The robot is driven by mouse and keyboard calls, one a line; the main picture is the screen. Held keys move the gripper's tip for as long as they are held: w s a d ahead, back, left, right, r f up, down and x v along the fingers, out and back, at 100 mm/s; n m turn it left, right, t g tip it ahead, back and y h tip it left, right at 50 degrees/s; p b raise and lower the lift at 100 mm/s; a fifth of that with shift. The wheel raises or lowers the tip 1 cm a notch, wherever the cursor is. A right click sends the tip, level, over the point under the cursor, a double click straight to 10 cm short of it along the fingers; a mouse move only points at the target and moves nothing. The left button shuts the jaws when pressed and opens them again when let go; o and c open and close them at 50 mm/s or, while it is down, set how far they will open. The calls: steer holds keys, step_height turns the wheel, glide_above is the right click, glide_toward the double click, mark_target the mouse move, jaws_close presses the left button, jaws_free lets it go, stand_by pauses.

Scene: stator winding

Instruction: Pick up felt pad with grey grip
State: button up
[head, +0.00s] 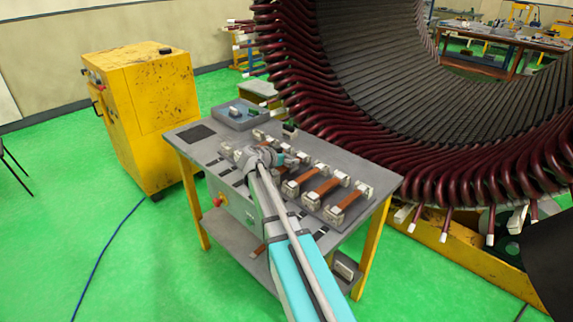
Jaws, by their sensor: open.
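My arm reaches from the lower right over the grey workbench (205,135), and my gripper (256,160) is over the bench's middle-left part, partly hidden by my own wrist. It is open. No object shows between its fingers, but the space below it is hidden. A shallow blue-grey tray (222,117) lies at the back of the bench, beyond the gripper. A small block with a pale grey top (234,111) is in the tray; it may be the felt pad with grey grip, but it is too small to be sure. A dark green piece (253,112) lies beside it.
Several brown bars with pale metal end blocks (325,188) fill the bench's right side. A dark green-topped item (289,128) stands at the back edge. A dark mat (196,133) lies at left. The large stator (300,90) rises close behind; a yellow cabinet (150,110) stands left.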

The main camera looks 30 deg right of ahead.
stand_by(0.3)
steer(key=c, duration=1)
steer(key=shift+r, duration=0.1)
steer(key=shift+r+p, duration=0.9)
steer(key=shift+p, duration=0.1)
steer(key=s+a+r+p, duration=0.1)
steer(key=s+r+p, duration=0.2)
steer(key=s, duration=0.1)
steer(key=s+a+r+p, duration=0.1)
steer(key=s+r+p, duration=0.3)
steer(key=s, duration=0.1)
steer(key=s+a+r+p, duration=0.1)
steer(key=s+r+p, duration=0.3)
steer(key=shift+s+a, duration=0.25)
steer(key=shift+s, duration=0.05)
steer(key=shift+w, duration=0.1)
